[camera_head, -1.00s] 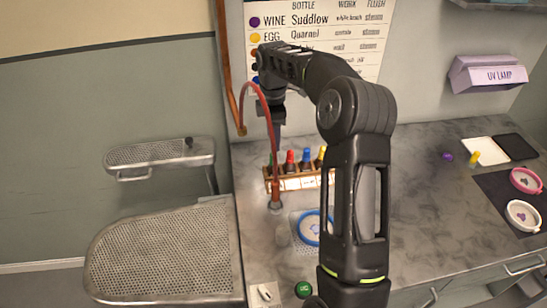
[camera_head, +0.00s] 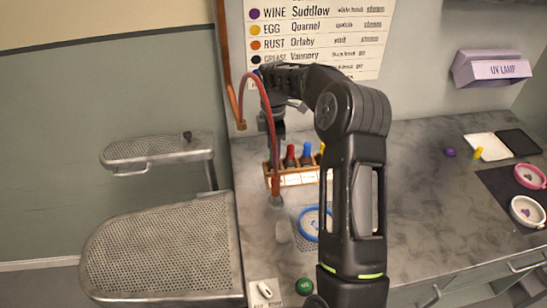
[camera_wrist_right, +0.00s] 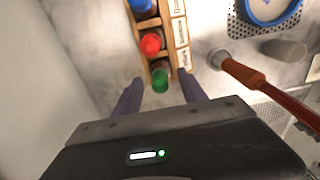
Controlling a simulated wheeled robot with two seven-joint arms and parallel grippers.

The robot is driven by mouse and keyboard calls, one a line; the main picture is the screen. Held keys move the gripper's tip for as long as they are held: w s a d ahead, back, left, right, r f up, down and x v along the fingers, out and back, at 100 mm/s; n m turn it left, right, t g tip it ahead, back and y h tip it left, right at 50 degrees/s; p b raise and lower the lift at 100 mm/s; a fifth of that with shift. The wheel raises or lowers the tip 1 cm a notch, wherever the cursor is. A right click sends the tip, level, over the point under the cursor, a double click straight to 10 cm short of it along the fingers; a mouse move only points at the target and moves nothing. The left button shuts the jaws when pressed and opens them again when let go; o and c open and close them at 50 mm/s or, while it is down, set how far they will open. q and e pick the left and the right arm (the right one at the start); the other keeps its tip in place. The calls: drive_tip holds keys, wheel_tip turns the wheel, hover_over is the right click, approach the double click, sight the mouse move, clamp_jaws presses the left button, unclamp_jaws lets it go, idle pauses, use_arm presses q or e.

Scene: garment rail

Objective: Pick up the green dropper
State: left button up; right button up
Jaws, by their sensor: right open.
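The green dropper (camera_wrist_right: 160,80) stands at the near end of a wooden rack (camera_wrist_right: 160,42) in the right wrist view. My right gripper (camera_wrist_right: 159,78) is open, with one finger on each side of the green cap; I cannot tell whether they touch it. In the head view my right gripper (camera_head: 277,133) is over the left end of the rack (camera_head: 298,180), and the green dropper is not clearly visible there. My left gripper is not in view.
Red (camera_wrist_right: 152,44) and blue (camera_wrist_right: 145,7) droppers stand beside the green one. A red-brown hose (camera_head: 270,120) with a nozzle runs close to my gripper. A blue ring (camera_head: 312,222) lies in front of the rack.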

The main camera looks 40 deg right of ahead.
drive_tip(key=shift+r, duration=0.1)
idle(0.5)
clamp_jaws()
idle(0.3)
